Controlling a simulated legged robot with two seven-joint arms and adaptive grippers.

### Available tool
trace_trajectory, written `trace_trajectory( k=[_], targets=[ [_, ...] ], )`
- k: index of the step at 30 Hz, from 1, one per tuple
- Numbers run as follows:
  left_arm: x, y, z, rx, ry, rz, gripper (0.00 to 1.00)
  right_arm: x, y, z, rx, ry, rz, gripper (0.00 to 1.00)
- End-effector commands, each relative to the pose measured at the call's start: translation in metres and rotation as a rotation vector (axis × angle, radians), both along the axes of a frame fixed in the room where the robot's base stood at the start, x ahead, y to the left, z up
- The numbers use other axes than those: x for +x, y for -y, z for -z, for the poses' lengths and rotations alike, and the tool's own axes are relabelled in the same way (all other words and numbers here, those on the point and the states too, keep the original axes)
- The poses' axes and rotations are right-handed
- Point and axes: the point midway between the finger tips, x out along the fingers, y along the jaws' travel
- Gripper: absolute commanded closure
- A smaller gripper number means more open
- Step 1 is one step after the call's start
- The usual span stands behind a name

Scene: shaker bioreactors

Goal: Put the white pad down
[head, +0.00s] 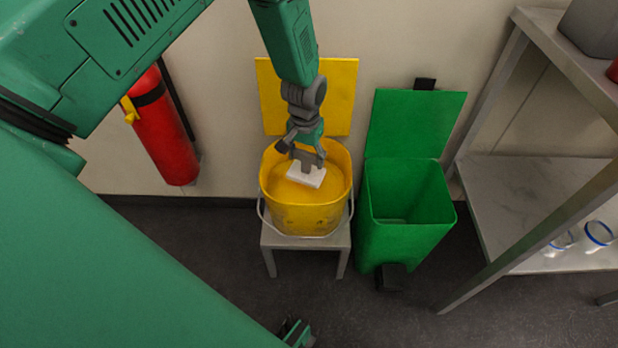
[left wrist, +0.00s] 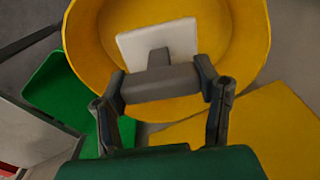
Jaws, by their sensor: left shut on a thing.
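The white pad (head: 306,175) is a flat, pale rectangle with a grey grip on its back. My left gripper (head: 306,157) is shut on this grey grip and holds the pad inside the mouth of the yellow bucket (head: 303,219). The pad also shows in the left wrist view (left wrist: 185,36), against the bucket's yellow inside, with the gripper's fingers (left wrist: 160,88) at both ends of the grip. I cannot tell whether the pad touches the yellow surface below it. My right gripper is not clearly seen.
The bucket stands on a small grey stool (head: 281,241), before a yellow panel (head: 341,88). To its right is an open green pedal bin (head: 404,232). A grey shelf (head: 508,190) stands at the right. A red extinguisher (head: 165,135) hangs on the wall at left.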

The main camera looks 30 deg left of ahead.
Motion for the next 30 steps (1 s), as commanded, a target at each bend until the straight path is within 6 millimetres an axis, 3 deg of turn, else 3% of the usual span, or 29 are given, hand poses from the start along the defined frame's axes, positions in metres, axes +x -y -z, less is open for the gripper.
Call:
trace_trajectory(
  k=[1,4,11,18,28,29,30],
  targets=[
    [-0.001,0.0,0.016,0.0,-0.002,0.0,0.89,0.0,0.0,0.008,0.0,0.0,0.0,1.0],
    [-0.001,0.0,0.035,0.0,-0.002,0.0,0.89,-0.001,0.0,0.015,0.0,-0.001,0.0,1.0],
    [-0.001,0.0,0.053,0.0,-0.001,0.001,0.89,0.0,0.0,0.02,0.0,-0.001,0.0,1.0],
    [0.0,0.001,0.084,0.0,-0.001,0.001,0.89,0.0,0.0,0.031,0.0,-0.001,0.0,1.0],
    [0.0,0.001,0.086,-0.001,0.0,0.001,0.89,0.0,0.0,0.031,0.0,-0.001,0.0,1.0],
    [0.0,0.001,0.087,0.0,0.0,0.001,0.4,0.0,0.0,0.031,0.0,-0.001,0.0,1.0],
    [0.0,0.001,0.086,0.0,0.0,0.001,0.26,0.0,0.0,0.031,0.0,-0.001,0.0,1.0]
  ],
)
